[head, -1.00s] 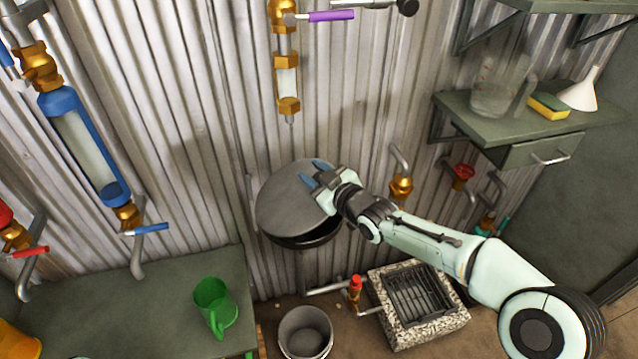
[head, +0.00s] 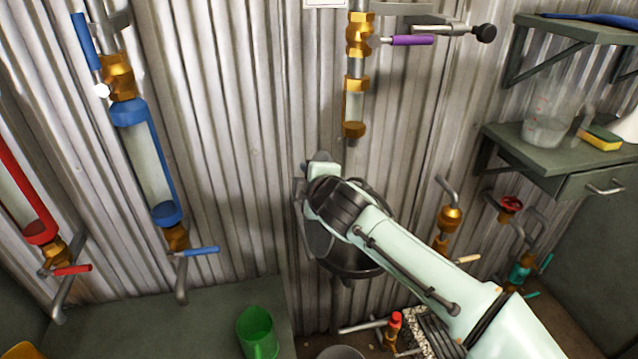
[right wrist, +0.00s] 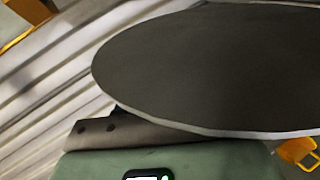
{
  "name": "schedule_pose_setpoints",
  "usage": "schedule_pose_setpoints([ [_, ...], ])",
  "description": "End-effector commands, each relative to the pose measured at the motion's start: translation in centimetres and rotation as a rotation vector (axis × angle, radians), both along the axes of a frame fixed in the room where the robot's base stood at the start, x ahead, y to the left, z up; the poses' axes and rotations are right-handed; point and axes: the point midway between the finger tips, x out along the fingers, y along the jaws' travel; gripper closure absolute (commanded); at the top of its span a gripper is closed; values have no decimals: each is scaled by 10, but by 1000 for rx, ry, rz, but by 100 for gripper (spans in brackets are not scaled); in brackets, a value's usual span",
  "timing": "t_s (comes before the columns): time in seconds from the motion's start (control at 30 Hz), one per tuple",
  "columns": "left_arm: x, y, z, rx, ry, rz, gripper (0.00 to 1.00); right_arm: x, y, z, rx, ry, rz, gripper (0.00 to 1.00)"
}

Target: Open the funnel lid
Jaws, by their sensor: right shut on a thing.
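The funnel lid (head: 318,238) is a round grey plate, partly hidden behind my right arm in the head view. It looks tilted up towards the corrugated wall. The dark funnel (head: 352,268) shows just below it. My right gripper (head: 312,178) is at the lid's upper edge, and its fingertips are mostly hidden. In the right wrist view the lid (right wrist: 210,70) fills the upper right as a wide grey disc with a pale rim, close against the gripper (right wrist: 125,130). My right gripper is shut on the lid. My left gripper is not in view.
A pipe with a purple-handled valve (head: 408,40) and a sight glass hangs on the wall above the lid. Shelves (head: 540,150) and more valves are at right.

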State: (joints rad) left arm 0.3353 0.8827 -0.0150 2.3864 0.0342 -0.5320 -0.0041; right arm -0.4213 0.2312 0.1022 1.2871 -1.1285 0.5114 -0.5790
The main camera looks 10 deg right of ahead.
Motion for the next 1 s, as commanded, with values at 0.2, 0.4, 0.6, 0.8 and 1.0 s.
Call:
schedule_pose_setpoints([
  [0.2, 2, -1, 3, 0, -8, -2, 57, -2, 32, 0, -176, -11, 7, 100],
  [0.4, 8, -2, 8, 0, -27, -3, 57, -2, 52, -5, -302, -15, 6, 100],
  [0.6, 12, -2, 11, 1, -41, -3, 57, -2, 64, -10, -377, -17, 5, 100],
  [0.8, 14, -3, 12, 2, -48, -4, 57, -2, 69, -12, -409, -18, 4, 100],
  [1.0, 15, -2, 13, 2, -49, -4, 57, -2, 69, -13, -415, -19, 3, 100],
])
